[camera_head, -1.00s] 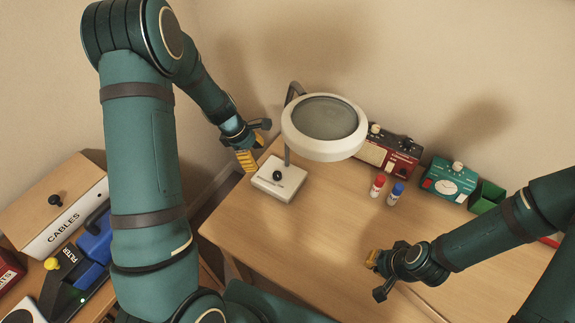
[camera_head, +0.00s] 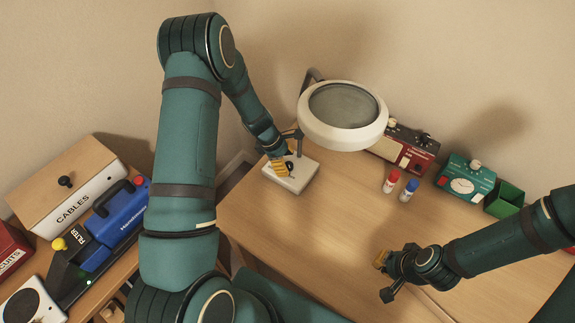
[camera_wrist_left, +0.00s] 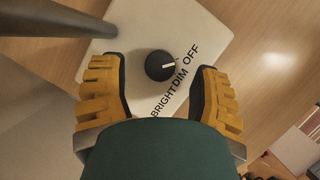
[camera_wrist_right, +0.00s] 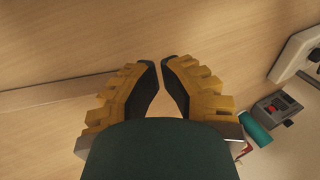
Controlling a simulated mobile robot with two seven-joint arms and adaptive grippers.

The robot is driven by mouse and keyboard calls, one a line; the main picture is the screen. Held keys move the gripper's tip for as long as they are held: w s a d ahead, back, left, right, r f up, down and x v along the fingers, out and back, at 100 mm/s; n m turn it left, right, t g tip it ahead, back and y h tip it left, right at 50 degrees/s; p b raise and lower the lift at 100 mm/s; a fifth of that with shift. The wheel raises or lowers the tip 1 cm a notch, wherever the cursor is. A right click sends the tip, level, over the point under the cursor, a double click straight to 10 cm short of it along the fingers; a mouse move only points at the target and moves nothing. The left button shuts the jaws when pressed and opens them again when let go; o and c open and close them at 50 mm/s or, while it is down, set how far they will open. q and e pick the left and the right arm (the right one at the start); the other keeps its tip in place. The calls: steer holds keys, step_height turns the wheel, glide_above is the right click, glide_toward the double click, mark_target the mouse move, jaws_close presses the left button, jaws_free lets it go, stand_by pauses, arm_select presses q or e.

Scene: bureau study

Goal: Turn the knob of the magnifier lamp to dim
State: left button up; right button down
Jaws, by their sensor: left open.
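The magnifier lamp has a round white-rimmed lens (camera_head: 343,116) over a white base (camera_head: 304,178). Its black knob (camera_wrist_left: 160,66) is on the base, with the labels BRIGHT, DIM and OFF beside it. The knob's white pointer mark faces right in the left wrist view, towards the space between DIM and OFF. My left gripper (camera_wrist_left: 158,75) is open above the base, its yellow fingers on either side of the knob with visible gaps. It partly covers the base in the head view (camera_head: 283,166). My right gripper (camera_wrist_right: 160,65) is empty over the desk, fingertips close together.
The lamp's grey post (camera_wrist_left: 55,20) stands close to the left gripper. A red bottle (camera_head: 391,181) and a blue bottle (camera_head: 408,190) stand right of the lamp, before a red device (camera_head: 410,150), a green device (camera_head: 465,180) and a green bin (camera_head: 504,199). The desk's middle (camera_head: 310,230) is clear.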

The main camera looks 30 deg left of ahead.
arm_select(q)
steer(key=shift+x, duration=0.8)
arm_select(e)
steer(key=shift+f, duration=0.1)
arm_select(q)
steer(key=shift+r, duration=0.1)
steer(key=shift+c, duration=0.2)
jaws_close()
steer(key=m+g, duration=0.1)
steer(key=m, duration=0.3)
steer(key=shift+w+g, duration=0.1)
steer(key=shift+g, duration=0.2)
arm_select(e)
steer(key=shift+f, duration=0.1)
arm_select(q)
steer(key=m+g+b, duration=0.1)
steer(key=m+g, duration=0.1)
steer(key=m, duration=0.3)
steer(key=shift+m, duration=0.3)
arm_select(e)
steer(key=shift+s+f, duration=0.25)
steer(key=shift+f, duration=0.35)
arm_select(q)
steer(key=shift+b, duration=0.3)
